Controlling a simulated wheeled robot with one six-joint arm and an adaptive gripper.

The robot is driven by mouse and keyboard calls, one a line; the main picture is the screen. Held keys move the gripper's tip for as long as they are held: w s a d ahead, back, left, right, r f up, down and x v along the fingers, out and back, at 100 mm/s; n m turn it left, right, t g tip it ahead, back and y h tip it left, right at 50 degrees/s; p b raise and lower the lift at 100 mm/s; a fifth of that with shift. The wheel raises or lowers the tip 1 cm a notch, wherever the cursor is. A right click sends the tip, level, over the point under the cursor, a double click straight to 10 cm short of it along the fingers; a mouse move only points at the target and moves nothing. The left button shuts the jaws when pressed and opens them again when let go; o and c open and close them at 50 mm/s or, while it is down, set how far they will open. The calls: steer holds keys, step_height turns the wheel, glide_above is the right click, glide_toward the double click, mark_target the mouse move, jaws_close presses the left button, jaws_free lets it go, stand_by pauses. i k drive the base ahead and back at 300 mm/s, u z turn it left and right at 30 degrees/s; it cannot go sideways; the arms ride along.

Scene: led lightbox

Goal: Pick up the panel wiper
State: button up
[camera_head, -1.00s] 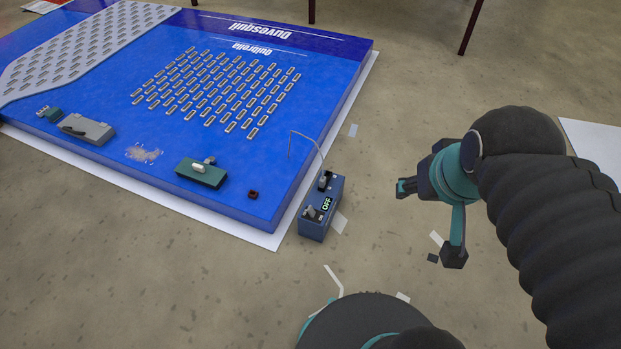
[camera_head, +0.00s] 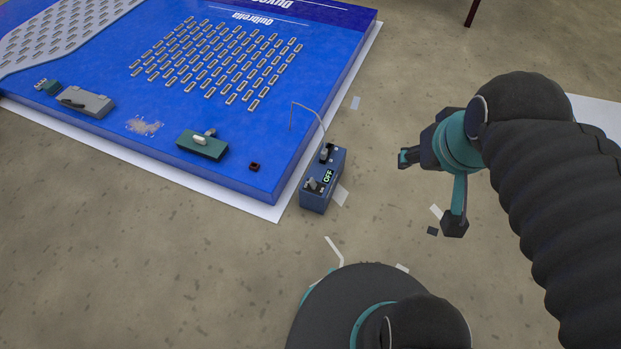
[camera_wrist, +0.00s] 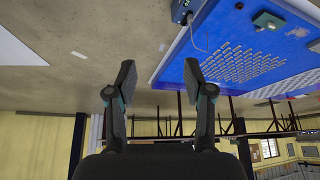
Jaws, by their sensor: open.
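Two loose items on the blue panel (camera_head: 225,130) could be the panel wiper; I cannot tell which. One is a flat dark green block with a white grip (camera_head: 202,145) near the panel's front edge. The other is a grey block with a dark bar (camera_head: 86,101) further left. The green block also shows in the wrist view (camera_wrist: 267,21). My gripper (camera_head: 431,190) is open and empty, over the floor right of the panel and well apart from both items. In the wrist view my gripper (camera_wrist: 160,78) has its fingers spread with nothing between them.
A blue switch box (camera_head: 322,180) reading OFF stands on the floor at the panel's right edge, with a thin wire rising from it. Pale debris (camera_head: 143,126) lies between the blocks. A small green connector (camera_head: 47,87) lies far left. The floor in front is mostly clear.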

mark_target(53, 87)
steer(key=u, duration=2)
steer(key=i, duration=0.35)
steer(key=u, duration=0.6)
steer(key=i, duration=1.8)
steer(key=u, duration=0.25)
steer(key=i, duration=1.75)
steer(key=z, duration=1.3)
steer(key=i, duration=1)
steer(key=z, duration=1.05)
